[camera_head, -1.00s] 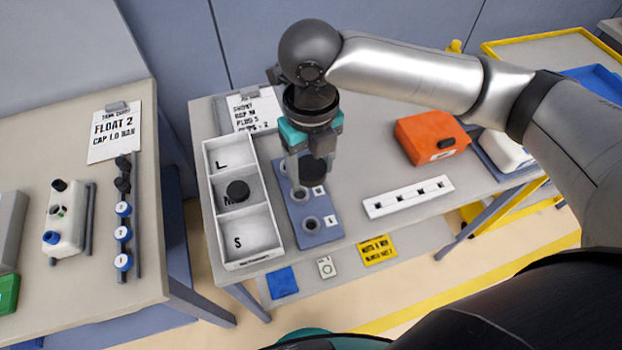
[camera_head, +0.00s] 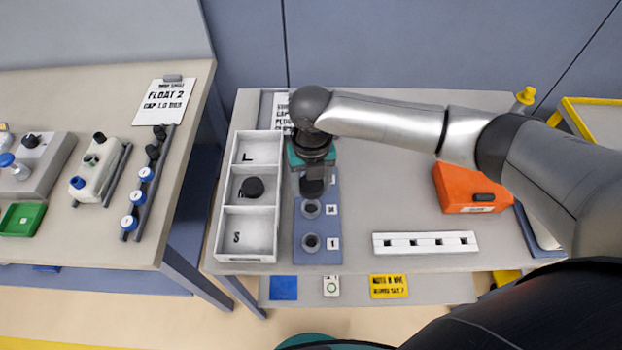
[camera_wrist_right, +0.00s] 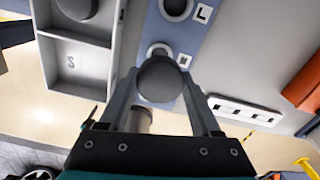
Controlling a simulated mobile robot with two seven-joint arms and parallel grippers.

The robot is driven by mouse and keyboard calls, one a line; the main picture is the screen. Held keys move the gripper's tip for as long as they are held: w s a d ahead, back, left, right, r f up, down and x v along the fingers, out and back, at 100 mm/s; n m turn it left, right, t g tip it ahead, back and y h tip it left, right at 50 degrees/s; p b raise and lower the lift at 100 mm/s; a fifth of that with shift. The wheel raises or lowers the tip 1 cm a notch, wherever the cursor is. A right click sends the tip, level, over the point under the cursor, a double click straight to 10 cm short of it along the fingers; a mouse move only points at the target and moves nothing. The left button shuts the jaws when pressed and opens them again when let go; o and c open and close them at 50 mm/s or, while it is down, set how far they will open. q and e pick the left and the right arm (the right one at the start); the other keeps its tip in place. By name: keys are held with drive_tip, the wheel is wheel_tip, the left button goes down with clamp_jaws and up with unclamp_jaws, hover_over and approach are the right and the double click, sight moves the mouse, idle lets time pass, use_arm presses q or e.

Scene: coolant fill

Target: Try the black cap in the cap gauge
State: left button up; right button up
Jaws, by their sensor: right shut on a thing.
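My right gripper (camera_head: 313,176) points down over the far part of the blue cap gauge (camera_head: 323,256). It is shut on a black cap (camera_wrist_right: 163,78), which shows as a dark round end between the fingers in the right wrist view. The gauge's middle hole (camera_head: 311,208) and near hole (camera_head: 311,242) look empty in the head view. The far hole is hidden behind the gripper and cap. I cannot tell whether the held cap touches the gauge. My left gripper is not in view.
A white tray (camera_head: 227,222) left of the gauge has compartments; another black cap (camera_head: 251,187) lies in the middle one. A white slotted strip (camera_head: 425,242) and an orange box (camera_head: 470,189) lie to the right. The left table (camera_head: 60,250) holds bottles and blue caps.

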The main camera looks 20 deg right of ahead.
drive_tip(key=shift+r+p, duration=0.1)
drive_tip(key=shift+p, duration=0.25)
drive_tip(key=shift+f+b, duration=1.65)
drive_tip(key=shift+f, duration=1.1)
use_arm(q)
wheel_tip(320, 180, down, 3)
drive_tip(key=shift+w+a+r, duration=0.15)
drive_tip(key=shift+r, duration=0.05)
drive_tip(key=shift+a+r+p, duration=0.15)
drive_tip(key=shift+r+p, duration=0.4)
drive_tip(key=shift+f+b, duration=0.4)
drive_tip(key=shift+b, duration=0.05)
use_arm(e)
drive_tip(key=shift+f, duration=0.6)
drive_tip(key=o, duration=1.5)
drive_tip(key=shift+o, duration=0.2)
drive_tip(key=shift+r, duration=0.1)
